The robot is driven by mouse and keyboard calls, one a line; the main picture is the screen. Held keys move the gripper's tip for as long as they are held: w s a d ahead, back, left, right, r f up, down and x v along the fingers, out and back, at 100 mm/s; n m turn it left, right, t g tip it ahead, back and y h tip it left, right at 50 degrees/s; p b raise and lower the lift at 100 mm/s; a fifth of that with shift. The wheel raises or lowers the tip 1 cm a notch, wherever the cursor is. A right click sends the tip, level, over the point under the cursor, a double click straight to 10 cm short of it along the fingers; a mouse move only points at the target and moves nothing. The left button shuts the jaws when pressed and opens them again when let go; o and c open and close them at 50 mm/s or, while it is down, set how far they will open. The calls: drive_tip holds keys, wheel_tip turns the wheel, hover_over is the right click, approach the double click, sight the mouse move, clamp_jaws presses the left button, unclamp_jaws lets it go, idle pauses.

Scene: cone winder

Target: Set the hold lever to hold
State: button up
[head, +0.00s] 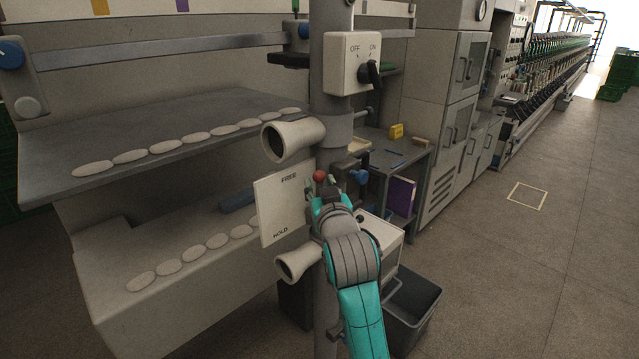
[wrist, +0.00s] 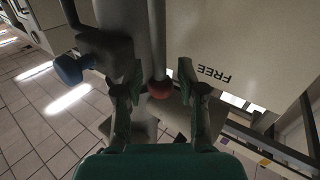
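The hold lever ends in a red ball knob (head: 320,176), which stands near the upper, FREE end of the white label plate (head: 283,207). The plate reads FREE at the top and HOLD at the bottom. My gripper (head: 325,194) is at the knob, and its fingers are partly hidden by my own wrist in the head view. In the wrist view the red knob (wrist: 159,89) lies between the two fingers of my gripper (wrist: 160,76). The fingers are apart, with a gap visible on both sides of the knob. The lever's shaft is mostly hidden.
An OFF/ON switch box (head: 353,63) sits above on the grey post. Two cream funnels (head: 293,139) (head: 298,262) stick out above and below the plate. A blue-ended knob (wrist: 74,69) is close to my gripper. A grey bin (head: 412,302) stands at lower right; the floor beyond is clear.

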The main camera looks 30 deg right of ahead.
drive_tip(key=shift+x, duration=0.85)
clamp_jaws()
drive_tip(key=shift+a, duration=0.1)
